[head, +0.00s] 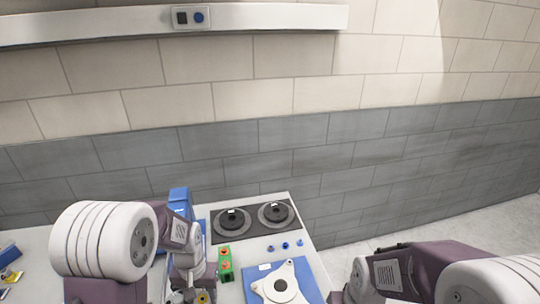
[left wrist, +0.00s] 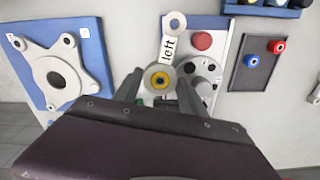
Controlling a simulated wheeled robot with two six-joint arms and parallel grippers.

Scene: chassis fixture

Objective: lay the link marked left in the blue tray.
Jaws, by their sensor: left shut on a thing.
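The white link marked left (left wrist: 168,48) shows in the left wrist view, with its label readable, a ring at its far end and a yellow-centred ring at its near end. My left gripper (left wrist: 158,92) is shut on the yellow-centred end. In the head view my left gripper (head: 190,296) is at the bottom edge, partly cut off, with a bit of yellow beside it. How high the link is held I cannot tell. A blue container (left wrist: 262,10) with dark contents is cut off at the wrist view's top right; I cannot tell if it is the blue tray.
A blue plate with a white lobed part (head: 283,286) lies right of my left gripper. A green block with red knobs (head: 225,264) stands between them. A dark panel with two black discs (head: 253,218) is at the back. A blue box (head: 180,202) stands behind my left arm.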

